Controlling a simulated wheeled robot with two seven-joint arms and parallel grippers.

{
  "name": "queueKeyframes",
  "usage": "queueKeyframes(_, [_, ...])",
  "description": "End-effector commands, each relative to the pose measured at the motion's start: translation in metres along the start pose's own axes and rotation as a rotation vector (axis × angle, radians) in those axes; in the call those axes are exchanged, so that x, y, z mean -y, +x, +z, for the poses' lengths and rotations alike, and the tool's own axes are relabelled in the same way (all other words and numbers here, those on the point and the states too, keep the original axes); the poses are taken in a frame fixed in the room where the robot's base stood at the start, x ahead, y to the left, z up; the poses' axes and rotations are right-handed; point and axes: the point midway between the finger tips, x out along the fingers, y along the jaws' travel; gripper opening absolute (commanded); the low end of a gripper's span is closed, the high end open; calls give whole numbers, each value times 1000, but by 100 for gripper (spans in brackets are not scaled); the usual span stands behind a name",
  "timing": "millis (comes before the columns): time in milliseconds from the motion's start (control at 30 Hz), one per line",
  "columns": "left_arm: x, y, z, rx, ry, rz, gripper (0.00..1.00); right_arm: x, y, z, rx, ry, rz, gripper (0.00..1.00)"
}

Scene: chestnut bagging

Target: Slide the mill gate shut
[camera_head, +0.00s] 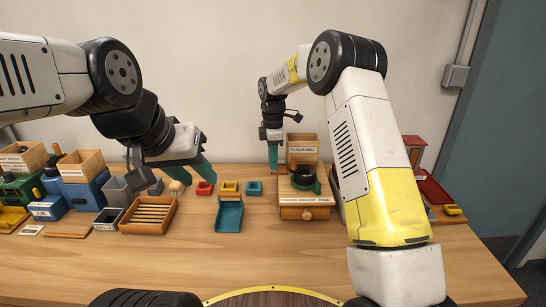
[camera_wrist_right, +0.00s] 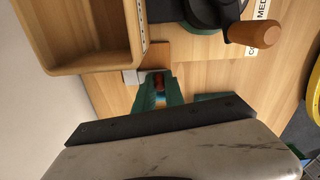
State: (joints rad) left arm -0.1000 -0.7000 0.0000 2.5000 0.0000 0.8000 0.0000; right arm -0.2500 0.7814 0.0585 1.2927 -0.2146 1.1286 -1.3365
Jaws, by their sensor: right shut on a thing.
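The mill stands at the back right of the table. Its box-shaped wooden hopper (camera_head: 302,142), labelled as a flour mill, also shows in the right wrist view (camera_wrist_right: 75,62). My right gripper (camera_head: 273,158) is at the hopper's left side, low down. In the right wrist view its green fingers (camera_wrist_right: 160,88) are closed on a small reddish-brown piece, mostly hidden between them. A flat orange-brown plate (camera_wrist_right: 157,54), apparently the gate, lies beside the hopper. A grey block (camera_wrist_right: 133,78) is beside the fingertips. My left gripper (camera_head: 205,172) hangs above the table; its finger gap is unclear.
A wooden drawer box (camera_head: 306,212) and the mill's dark round part with a wooden knob (camera_wrist_right: 252,34) sit close to the hopper. A slatted wooden tray (camera_head: 148,215), a teal scoop tray (camera_head: 228,216) and several small bins stand leftward. The front tabletop is clear.

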Motion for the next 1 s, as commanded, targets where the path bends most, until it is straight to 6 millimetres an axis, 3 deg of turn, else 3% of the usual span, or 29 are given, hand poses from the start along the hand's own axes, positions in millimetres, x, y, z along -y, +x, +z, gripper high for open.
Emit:
queueKeyframes(600, [0, 0, 0, 0, 0, 0, 36, -1, -1, 1, 0, 1, 3, 0])
queueKeyframes(833, [0, 0, 0, 0, 0, 0, 36, 3, -2, 27, 0, 3, 3, 0])
queueKeyframes(1000, [0, 0, 0, 0, 0, 0, 36, 4, -1, 30, 2, 1, 3, 0])
